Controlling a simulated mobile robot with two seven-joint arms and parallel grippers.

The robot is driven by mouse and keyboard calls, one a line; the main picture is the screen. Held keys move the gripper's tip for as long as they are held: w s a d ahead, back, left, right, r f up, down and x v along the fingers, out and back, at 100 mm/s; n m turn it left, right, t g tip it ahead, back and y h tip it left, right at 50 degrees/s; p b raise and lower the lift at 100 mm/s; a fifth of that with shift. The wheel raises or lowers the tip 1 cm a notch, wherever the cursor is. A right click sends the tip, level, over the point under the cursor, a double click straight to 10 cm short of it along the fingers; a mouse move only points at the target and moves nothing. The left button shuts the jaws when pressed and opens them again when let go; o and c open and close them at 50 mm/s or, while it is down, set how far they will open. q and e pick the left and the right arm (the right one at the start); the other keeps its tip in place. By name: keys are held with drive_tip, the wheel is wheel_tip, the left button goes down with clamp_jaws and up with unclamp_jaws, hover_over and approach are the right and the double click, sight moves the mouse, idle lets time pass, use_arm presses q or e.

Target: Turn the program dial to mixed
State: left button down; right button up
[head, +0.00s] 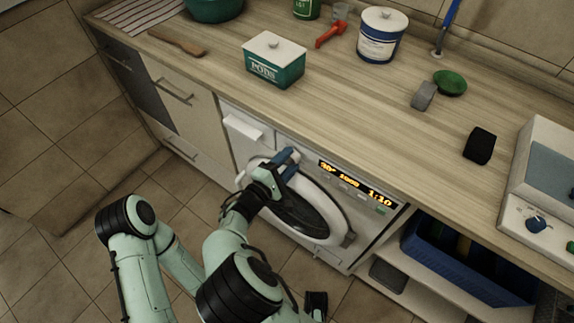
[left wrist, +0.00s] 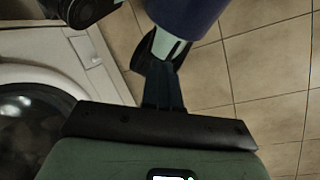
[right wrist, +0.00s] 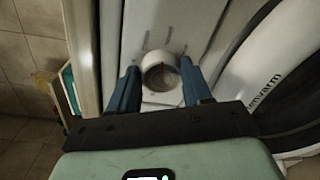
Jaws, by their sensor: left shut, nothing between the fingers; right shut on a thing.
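The program dial (right wrist: 160,74) is a round pale knob on the white front panel of the washing machine (head: 375,225). In the right wrist view it sits between the two blue fingers of my right gripper (right wrist: 161,80). That gripper is shut on it; in the head view the gripper (head: 288,160) hides the dial. Tick marks show around the knob, but I cannot read its program labels. The lit display (head: 355,183) shows orange text including 1000 and 1:10. My left gripper (left wrist: 165,88) is shut and empty, low over the floor, with the machine's door at the left of its view.
The round door (head: 335,238) is closed below the panel. The wooden worktop (head: 345,110) above holds a green pods box (head: 273,68), a white-and-blue tub (head: 380,38) and a black block (head: 480,146). A blue crate (head: 460,268) stands on the shelf at right.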

use_arm(q)
drive_tip(key=shift+w+f+b, duration=0.4)
drive_tip(key=shift+f+b, duration=0.45)
use_arm(e)
drive_tip(key=shift+d+m, duration=0.1)
drive_tip(key=shift+m, duration=1)
use_arm(q)
drive_tip(key=shift+f, duration=0.1)
use_arm(e)
drive_tip(key=o, duration=1)
drive_tip(key=shift+o, duration=0.2)
